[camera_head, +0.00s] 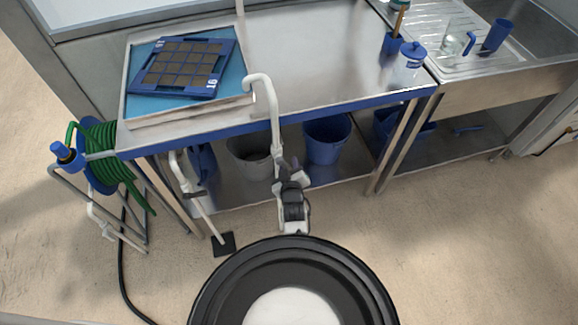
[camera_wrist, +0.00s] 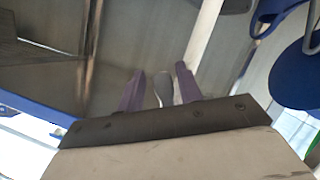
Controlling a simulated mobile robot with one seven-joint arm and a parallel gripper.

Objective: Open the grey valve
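In the wrist view my gripper (camera_wrist: 160,69) points its two purple fingers under a steel surface. A grey rounded piece (camera_wrist: 163,88), possibly the grey valve's handle, shows between the fingers. Narrow gaps seem to remain on both sides of it, so the fingers look open around it. I cannot tell its depth or any contact. In the head view a white hooked pipe (camera_head: 274,110) stands in front of the bench, above a grey and black jointed assembly (camera_head: 291,195). My fingertips cannot be made out there, and no grey valve is clearly identifiable.
A steel bench (camera_head: 310,45) carries a blue seed tray (camera_head: 229,70). A grey bucket (camera_head: 240,165) and a blue bucket (camera_head: 327,140) stand beneath. A green hose reel (camera_head: 107,150) is at left. A white pole (camera_head: 207,215) leans nearby.

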